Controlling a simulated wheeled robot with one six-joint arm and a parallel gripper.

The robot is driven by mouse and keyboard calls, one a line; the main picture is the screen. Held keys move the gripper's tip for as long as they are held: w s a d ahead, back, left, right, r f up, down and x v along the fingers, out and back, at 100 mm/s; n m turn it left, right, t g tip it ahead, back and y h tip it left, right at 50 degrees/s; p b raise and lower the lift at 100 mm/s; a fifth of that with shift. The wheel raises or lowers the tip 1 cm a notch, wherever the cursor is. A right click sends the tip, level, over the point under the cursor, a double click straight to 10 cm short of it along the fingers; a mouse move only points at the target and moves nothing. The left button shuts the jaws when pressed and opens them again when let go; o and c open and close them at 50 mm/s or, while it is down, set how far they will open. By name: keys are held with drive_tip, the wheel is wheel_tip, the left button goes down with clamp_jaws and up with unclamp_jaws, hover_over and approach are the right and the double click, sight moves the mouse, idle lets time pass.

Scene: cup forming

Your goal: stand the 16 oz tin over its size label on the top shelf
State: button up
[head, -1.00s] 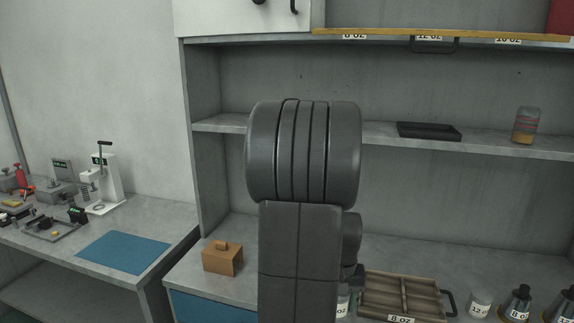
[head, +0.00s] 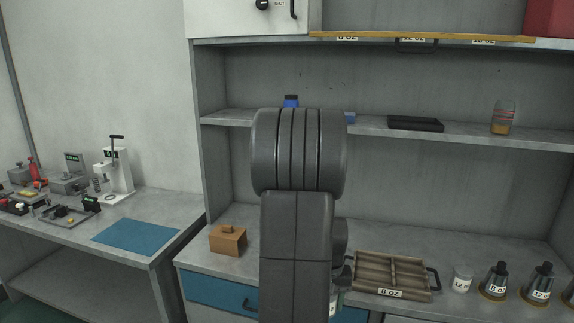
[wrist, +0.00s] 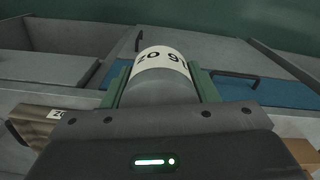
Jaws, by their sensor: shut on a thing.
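The tin (wrist: 160,88) is a grey cylinder with a white label. The label reads upside down in the wrist view, and "6 OZ" of it shows. My gripper (wrist: 160,76) is shut on the tin, with one green finger on each side of it. In the head view my arm hides most of the gripper and tin, low in the middle. The top shelf (head: 385,36) has a yellow front edge at the top of the head view. Its size labels read 8 OZ (head: 347,38), 12 OZ (head: 413,40) and 16 OZ (head: 483,42), the last at the right.
The middle shelf holds a black tray (head: 415,123), a jar (head: 503,118) and a blue-capped item (head: 291,101). The counter holds a wooden box (head: 228,240), a divided tray (head: 392,272), a white cup (head: 462,279) and dark cones (head: 495,281). A red box (head: 550,18) stands upper right.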

drive_tip(key=w+a+f, duration=0.7)
drive_tip(key=a+f, duration=0.3)
drive_tip(key=f, duration=0.3)
drive_tip(key=shift+n, duration=0.4)
drive_tip(key=shift+f, duration=0.1)
